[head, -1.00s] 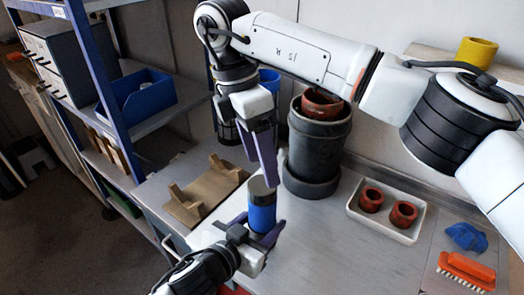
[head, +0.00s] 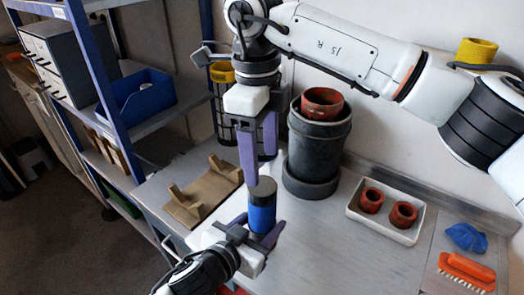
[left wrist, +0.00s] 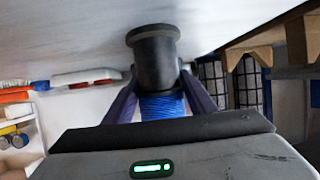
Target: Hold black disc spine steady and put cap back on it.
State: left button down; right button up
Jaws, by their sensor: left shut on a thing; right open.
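A blue ribbed cylinder (head: 263,218) with a black top part (head: 262,188) stands upright on the bench. My left gripper (head: 257,233) is shut around the blue part, low down. In the left wrist view the blue part (left wrist: 162,107) lies between my left fingers (left wrist: 160,85), with the black flanged part (left wrist: 155,62) beyond it. I cannot tell where spine and cap meet. My right gripper (head: 259,168) is open, its fingers pointing down just above and behind the black top. No object shows between its fingers.
A wooden cradle (head: 207,207) lies at left and a dark pot (head: 318,150) stands behind. A white tray (head: 384,235) with two red-brown rings, a blue cloth (head: 466,237) and an orange brush (head: 470,270) are at right. The bench front is clear.

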aim_at(262, 185)
jog(key=n, duration=0.6)
jog(key=shift+r, duration=0.2)
jog(key=shift+f, duration=4)
jog(key=c, duration=1.1)
jog(key=m, duration=0.8)
jog(key=o, duration=1.2)
